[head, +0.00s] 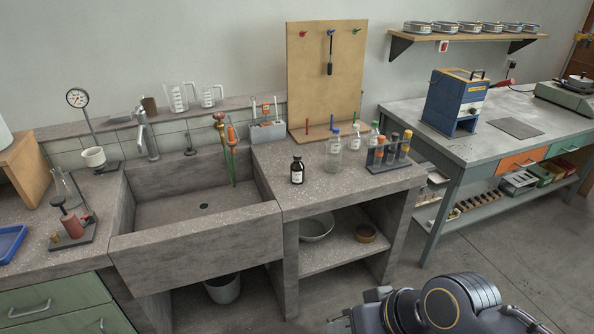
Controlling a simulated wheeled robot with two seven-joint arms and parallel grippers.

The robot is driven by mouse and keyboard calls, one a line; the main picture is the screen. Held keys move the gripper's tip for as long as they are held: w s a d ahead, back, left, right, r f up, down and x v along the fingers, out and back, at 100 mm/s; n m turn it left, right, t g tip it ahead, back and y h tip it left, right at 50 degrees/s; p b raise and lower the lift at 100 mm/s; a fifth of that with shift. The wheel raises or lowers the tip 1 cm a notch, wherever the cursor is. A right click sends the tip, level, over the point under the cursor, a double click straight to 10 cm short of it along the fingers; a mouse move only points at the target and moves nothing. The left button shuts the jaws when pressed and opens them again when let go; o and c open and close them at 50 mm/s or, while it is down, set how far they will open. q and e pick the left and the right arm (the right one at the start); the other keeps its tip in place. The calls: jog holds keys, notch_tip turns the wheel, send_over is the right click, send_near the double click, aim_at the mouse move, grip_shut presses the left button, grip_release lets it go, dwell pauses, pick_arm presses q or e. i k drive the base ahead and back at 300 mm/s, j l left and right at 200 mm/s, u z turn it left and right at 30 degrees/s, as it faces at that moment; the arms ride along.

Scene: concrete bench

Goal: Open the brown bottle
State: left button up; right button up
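The brown bottle (297,170) stands upright on the concrete bench (275,202), just right of the sink. It is small and dark, with a black cap on and a pale label on its front. My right arm shows at the bottom right, well below the bottle and in front of the bench. My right gripper (341,322) is only partly in view at the bottom edge, apart from the bottle; its fingers are too cut off to tell open from shut. My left gripper is out of view.
Right of the bottle stand clear bottles (333,154) with coloured caps and a tube rack (389,153). The deep sink (205,232) with its tap is at left. A pegboard (325,70) rises behind. The bench in front of the bottle is clear.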

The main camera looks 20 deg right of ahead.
aim_at(297, 168)
jog(key=i+l+z, duration=0.2)
jog(key=i, duration=0.3)
jog(key=i+l+z, duration=0.25)
jog(key=i, duration=0.3)
jog(key=i+l+z, duration=0.2)
jog(key=i, duration=0.35)
